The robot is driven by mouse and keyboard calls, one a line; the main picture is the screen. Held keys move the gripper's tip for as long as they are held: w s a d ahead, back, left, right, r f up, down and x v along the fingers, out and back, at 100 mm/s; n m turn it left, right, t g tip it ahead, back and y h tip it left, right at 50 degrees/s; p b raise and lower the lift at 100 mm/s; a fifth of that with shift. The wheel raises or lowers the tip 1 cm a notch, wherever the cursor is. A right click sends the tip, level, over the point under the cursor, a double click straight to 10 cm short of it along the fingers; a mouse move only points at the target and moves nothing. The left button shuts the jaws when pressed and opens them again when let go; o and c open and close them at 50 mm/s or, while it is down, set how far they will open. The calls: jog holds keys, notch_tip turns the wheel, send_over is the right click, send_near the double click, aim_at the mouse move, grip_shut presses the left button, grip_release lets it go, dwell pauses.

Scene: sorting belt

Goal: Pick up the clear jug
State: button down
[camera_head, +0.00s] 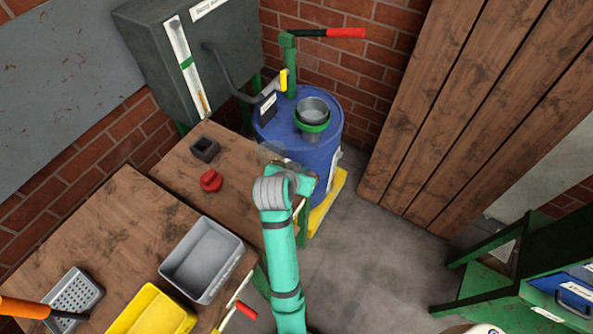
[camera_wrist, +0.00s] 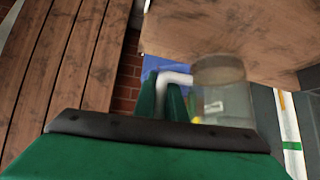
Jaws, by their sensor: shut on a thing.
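The clear jug (camera_wrist: 228,100) is see-through with a pale handle (camera_wrist: 175,77). It shows in the wrist view just right of my gripper's fingers. My gripper (camera_wrist: 162,92) has green fingers, shut on the jug's handle. In the head view the jug (camera_head: 270,151) is a faint see-through shape at the far right corner of the rear wooden table, just beyond my wrist and partly hidden by it. I cannot tell whether it touches the table.
A red knob-like piece (camera_head: 210,181) and a dark square block (camera_head: 205,148) sit on the rear table (camera_head: 180,182). A blue drum (camera_head: 330,140) with a green pump stands close behind the jug. A grey tray (camera_head: 232,290) is nearer. Open floor lies to the right.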

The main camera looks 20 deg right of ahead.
jog(key=s+d+r, duration=0.3)
jog(key=s+r, duration=0.4)
jog(key=s, duration=0.4)
jog(key=shift+d+r, duration=0.2)
jog(key=shift+d, duration=0.1)
jog(key=shift+s, duration=0.15)
dwell(0.8)
